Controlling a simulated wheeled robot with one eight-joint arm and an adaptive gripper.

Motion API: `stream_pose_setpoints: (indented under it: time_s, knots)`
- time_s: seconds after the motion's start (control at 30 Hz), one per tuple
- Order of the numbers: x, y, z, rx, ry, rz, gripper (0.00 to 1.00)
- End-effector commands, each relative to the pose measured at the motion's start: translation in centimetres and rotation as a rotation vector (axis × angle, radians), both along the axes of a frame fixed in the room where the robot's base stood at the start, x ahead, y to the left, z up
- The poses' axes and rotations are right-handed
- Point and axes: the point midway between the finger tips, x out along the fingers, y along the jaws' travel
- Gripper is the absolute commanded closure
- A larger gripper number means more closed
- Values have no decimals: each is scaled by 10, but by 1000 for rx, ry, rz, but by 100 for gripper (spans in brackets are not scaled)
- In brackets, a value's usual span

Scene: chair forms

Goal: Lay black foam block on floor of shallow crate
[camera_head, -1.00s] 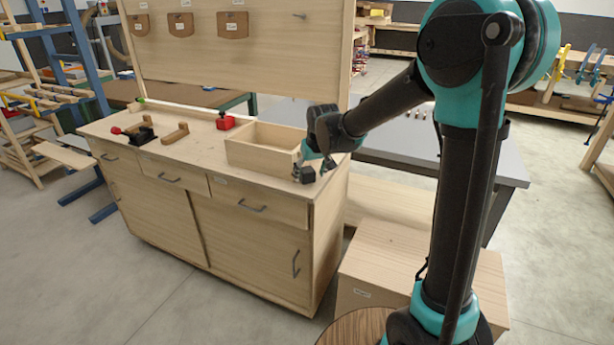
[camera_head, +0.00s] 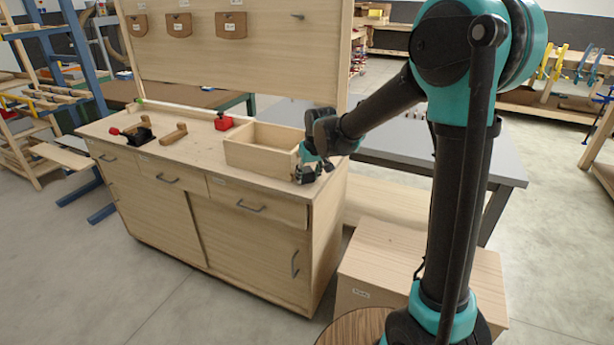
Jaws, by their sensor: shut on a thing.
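The shallow wooden crate (camera_head: 262,155) stands on the light wooden cabinet top near its right end. Its near wall hides most of its floor. My gripper (camera_head: 305,176) is just right of the crate's near right corner, low over the cabinet top and pointing down. It is shut on a small dark block (camera_head: 304,179), which I take for the black foam block. The fingers and the block blend together at this size. I cannot tell whether the block touches the cabinet top.
Left of the crate are a red object (camera_head: 223,122), a wooden piece (camera_head: 173,134) and a black clamp-like tool with a red handle (camera_head: 138,131). A tall back panel (camera_head: 240,60) rises behind. A grey table (camera_head: 420,155) stands right of the cabinet.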

Motion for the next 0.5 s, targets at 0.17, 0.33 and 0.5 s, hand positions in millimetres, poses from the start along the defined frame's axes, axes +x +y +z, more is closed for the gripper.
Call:
stream_pose_setpoints:
  time_s: [0.17,0.33,0.5]
  knots:
    - [0,0,8,0,0,0,72]
    - [-12,-6,15,0,0,0,72]
    - [-44,-20,15,0,0,0,72]
